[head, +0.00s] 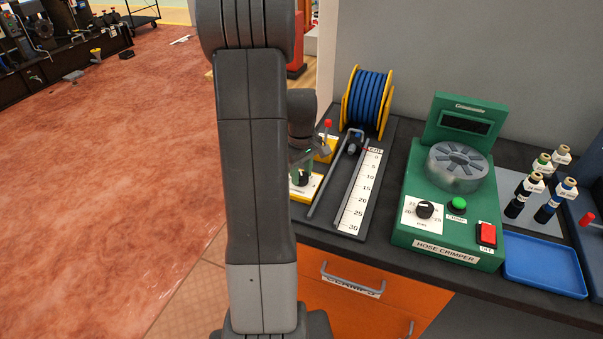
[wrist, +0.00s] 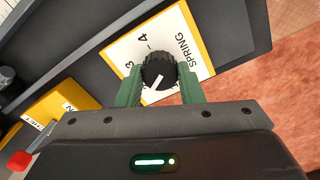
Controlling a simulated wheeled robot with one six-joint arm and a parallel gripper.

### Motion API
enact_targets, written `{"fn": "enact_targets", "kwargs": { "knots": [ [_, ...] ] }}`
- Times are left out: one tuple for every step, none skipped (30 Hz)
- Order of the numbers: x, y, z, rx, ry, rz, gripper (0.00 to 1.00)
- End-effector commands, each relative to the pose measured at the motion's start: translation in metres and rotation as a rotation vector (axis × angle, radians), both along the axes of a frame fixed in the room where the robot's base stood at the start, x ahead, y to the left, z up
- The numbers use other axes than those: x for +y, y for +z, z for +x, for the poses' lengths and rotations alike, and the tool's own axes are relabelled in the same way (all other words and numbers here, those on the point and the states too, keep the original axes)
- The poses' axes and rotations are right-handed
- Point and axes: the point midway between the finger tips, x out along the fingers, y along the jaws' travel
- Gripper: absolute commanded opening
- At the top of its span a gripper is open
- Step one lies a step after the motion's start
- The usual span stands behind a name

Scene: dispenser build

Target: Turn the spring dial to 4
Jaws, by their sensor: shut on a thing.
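The spring dial is a black ribbed knob (wrist: 158,68) on a white plate (wrist: 193,47) marked SPRING. The numbers 3 and 4 show at its left and upper left. The white line on the knob slants toward the lower left of the wrist view, away from the 4. My gripper (wrist: 159,76) has one green finger on each side of the knob and is shut on it. The fingers hide part of the plate, so any other numbers cannot be read. In the head view, the knob (head: 301,178) is small and partly behind my arm.
A second yellow station (wrist: 65,108) with a red-topped lever (wrist: 19,160) stands close by at the left in the wrist view. In the head view, a blue hose reel (head: 367,102), a ruler (head: 361,192) and a green hose crimper (head: 448,222) are to the right.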

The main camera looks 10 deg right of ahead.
Motion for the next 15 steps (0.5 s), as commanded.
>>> {"fn": "enact_targets", "kwargs": {
  "knots": [
    [-0.0002,-0.0001,0.0002,-0.001,-0.044,-0.001,0.11],
    [-0.0002,-0.0001,0.0002,0.0,-0.072,-0.001,0.11],
    [-0.0002,-0.0001,0.0002,0.0,-0.111,-0.001,0.11],
    [-0.0002,-0.0001,0.0002,0.0,-0.139,-0.001,0.11],
    [-0.0002,0.0,0.0004,0.0,-0.167,-0.001,0.11],
    [-0.0002,0.0,0.0004,-0.001,-0.206,0.0,0.11],
    [-0.0002,0.0,0.0004,-0.001,-0.234,0.0,0.11],
    [-0.0002,0.0001,0.0004,-0.001,-0.262,0.0,0.11],
    [-0.0003,0.0001,0.0004,-0.001,-0.301,-0.001,0.11],
    [-0.0003,0.0001,0.0004,-0.001,-0.329,-0.001,0.11],
    [-0.0003,0.0001,0.0004,-0.001,-0.357,-0.001,0.11],
    [-0.0004,0.0002,0.0006,-0.002,-0.395,-0.001,0.11],
    [-0.0004,0.0002,0.0006,-0.002,-0.424,-0.001,0.11],
    [-0.0004,0.0002,0.0006,-0.002,-0.452,-0.001,0.11],
    [-0.0004,0.0003,0.0006,-0.003,-0.49,-0.001,0.11]
  ]
}}
